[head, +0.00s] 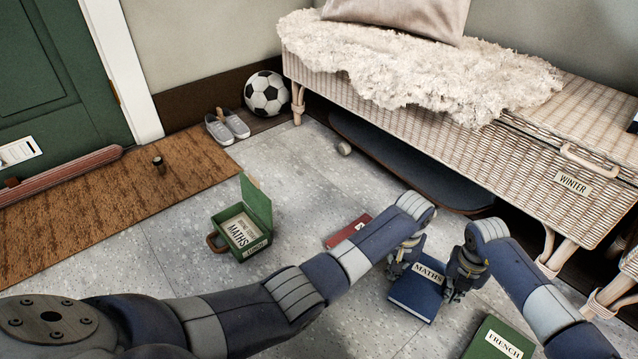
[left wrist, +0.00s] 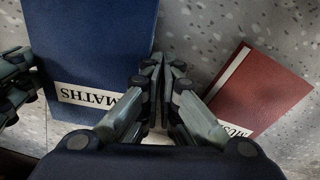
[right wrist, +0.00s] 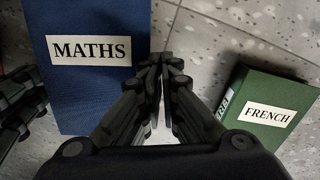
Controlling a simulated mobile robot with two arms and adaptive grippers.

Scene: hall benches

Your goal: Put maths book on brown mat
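The blue maths book (head: 412,298) lies on the grey floor, its MATHS label facing up; it also shows in the left wrist view (left wrist: 92,40) and right wrist view (right wrist: 92,95). The brown mat (head: 95,205) lies by the green door at the left, away from the book. My left gripper (head: 398,272) is at the book's left side, fingertips together (left wrist: 161,65). My right gripper (head: 455,292) is at its right side, fingertips together (right wrist: 162,63). Nothing shows between either pair of fingertips. I cannot tell whether they touch the book's sides.
A red book (head: 346,230) and a green French book (head: 497,343) lie on either side. An open green lunch box (head: 262,205) holding a MATHS-labelled item stands between book and mat. A small dark cylinder (head: 158,163) stands on the mat. A wicker bench (head: 470,140) is behind.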

